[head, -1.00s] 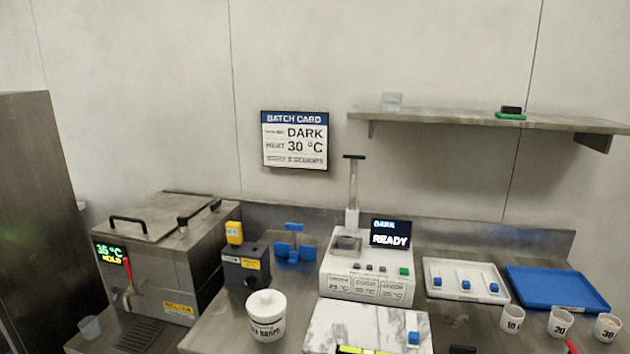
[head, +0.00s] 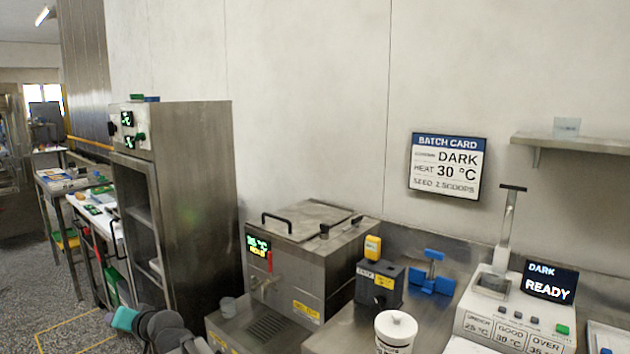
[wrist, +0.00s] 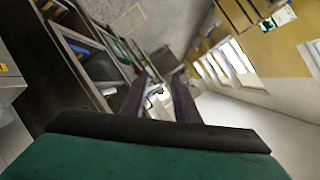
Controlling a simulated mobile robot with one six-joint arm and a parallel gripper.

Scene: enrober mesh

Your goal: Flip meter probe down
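The meter (head: 480,322) is a white box on the steel counter at the lower right of the head view. Its dark display (head: 549,283) reads DARK and READY. The probe (head: 507,225) is a grey upright stem with a black crossbar on top, standing vertical above the meter's back left part. My gripper (wrist: 162,85) shows in the wrist view as two dark fingers apart, with nothing between them. It points away from the counter toward the room. In the head view my arm is low at the bottom left, far from the meter.
A steel tank (head: 300,262) stands left of the meter. A tall steel cabinet (head: 195,190) is further left. A shelf (head: 575,145) hangs above right.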

